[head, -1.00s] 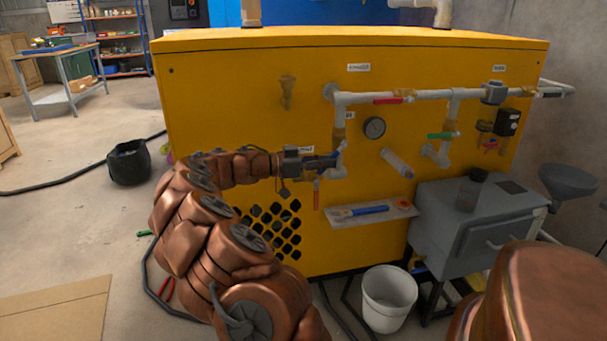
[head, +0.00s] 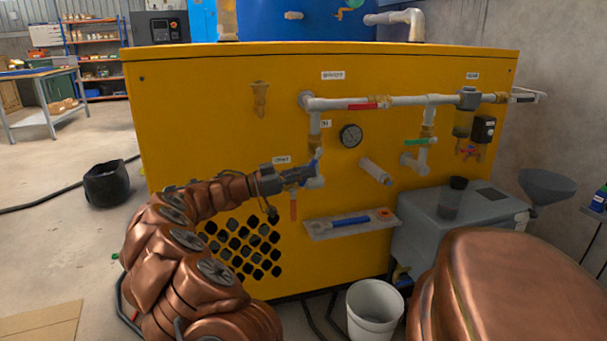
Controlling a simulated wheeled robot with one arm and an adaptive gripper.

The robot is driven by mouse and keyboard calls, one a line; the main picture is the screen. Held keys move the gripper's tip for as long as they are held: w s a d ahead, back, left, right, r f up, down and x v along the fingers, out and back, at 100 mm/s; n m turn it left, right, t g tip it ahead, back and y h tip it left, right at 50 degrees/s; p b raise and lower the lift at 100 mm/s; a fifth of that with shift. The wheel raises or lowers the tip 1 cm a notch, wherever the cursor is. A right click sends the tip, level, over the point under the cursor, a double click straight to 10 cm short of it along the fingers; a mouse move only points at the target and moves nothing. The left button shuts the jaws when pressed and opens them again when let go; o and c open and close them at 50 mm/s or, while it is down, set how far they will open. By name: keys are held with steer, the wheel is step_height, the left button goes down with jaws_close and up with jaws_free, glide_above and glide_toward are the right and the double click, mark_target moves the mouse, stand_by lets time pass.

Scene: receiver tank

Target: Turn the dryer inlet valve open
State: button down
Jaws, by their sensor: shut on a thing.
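A yellow cabinet (head: 200,120) carries grey pipework with several small valves. My gripper (head: 306,174) is at the lower end of the left vertical pipe (head: 314,140), coming in from the left. It is shut on a blue valve handle (head: 315,163), of which only a small part shows; the jaws hide the rest and I cannot tell its exact angle. Small white labels sit beside the pipes, too small to read surely, so I cannot confirm which one names the dryer inlet.
A red handle (head: 364,106) lies along the upper pipe; a green handle (head: 415,142) is farther right. An orange-red handle (head: 293,210) hangs just below my gripper. A gauge (head: 351,135), a pipe stub (head: 375,171) and a tool shelf (head: 350,225) are close by. A white bucket (head: 374,313) stands below.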

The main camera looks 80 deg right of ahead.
steer(key=c, duration=1.3)
jaws_free()
steer(key=shift+w, duration=0.1)
steer(key=v, duration=1.1)
steer(key=shift+w+a, duration=0.2)
steer(key=shift+w, duration=0.2)
